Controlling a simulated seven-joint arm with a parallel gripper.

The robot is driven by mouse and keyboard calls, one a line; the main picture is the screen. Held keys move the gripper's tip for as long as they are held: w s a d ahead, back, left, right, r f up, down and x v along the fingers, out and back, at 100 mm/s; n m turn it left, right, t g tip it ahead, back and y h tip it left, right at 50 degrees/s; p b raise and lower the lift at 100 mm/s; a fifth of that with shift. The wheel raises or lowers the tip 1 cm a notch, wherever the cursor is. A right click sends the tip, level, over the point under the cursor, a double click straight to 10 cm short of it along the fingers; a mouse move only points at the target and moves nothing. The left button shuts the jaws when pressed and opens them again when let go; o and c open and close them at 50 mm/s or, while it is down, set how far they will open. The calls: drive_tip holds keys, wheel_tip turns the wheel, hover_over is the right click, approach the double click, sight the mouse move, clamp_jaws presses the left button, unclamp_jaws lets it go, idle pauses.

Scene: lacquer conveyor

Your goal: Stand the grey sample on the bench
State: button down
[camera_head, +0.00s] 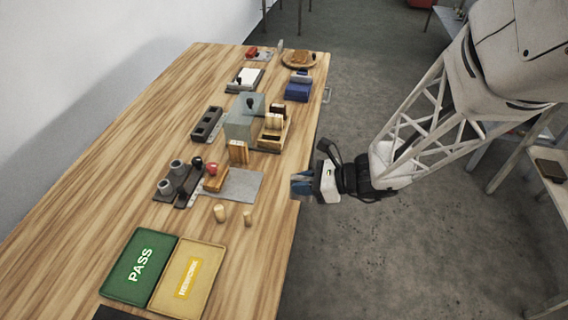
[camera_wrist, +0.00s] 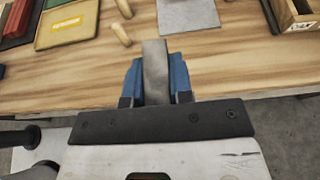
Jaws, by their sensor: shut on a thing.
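My gripper (camera_head: 301,186) is just off the right edge of the wooden bench (camera_head: 115,185), beside the grey mat. Its blue fingers are shut on the grey sample (camera_wrist: 155,68), a plain grey block that sticks out past the fingertips in the wrist view, where my gripper (camera_wrist: 156,80) also shows. The sample points toward the bench (camera_wrist: 215,72) there. In the head view I cannot make the sample out clearly between the fingers.
A grey mat (camera_head: 243,186) lies on the bench near my gripper, with two small wooden pegs (camera_head: 220,213) close by. A green PASS tray (camera_head: 140,265) and a yellow tray (camera_head: 188,276) lie at the front. Wooden holders (camera_head: 270,141) and a grey box (camera_head: 239,126) stand behind.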

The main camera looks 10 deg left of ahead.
drive_tip(key=w+a, duration=0.2)
drive_tip(key=w, duration=0.2)
drive_tip(key=w+a+f, duration=0.1)
drive_tip(key=w+a, duration=0.2)
drive_tip(key=w, duration=0.2)
drive_tip(key=w+a, duration=0.2)
drive_tip(key=w, duration=0.3)
drive_tip(key=shift+a+f, duration=0.25)
drive_tip(key=shift+f, duration=1.75)
drive_tip(key=shift+f, duration=0.15)
drive_tip(key=c, duration=1)
unclamp_jaws()
drive_tip(key=shift+d+r, duration=0.15)
drive_tip(key=shift+r, duration=0.05)
drive_tip(key=shift+v, duration=5.9)
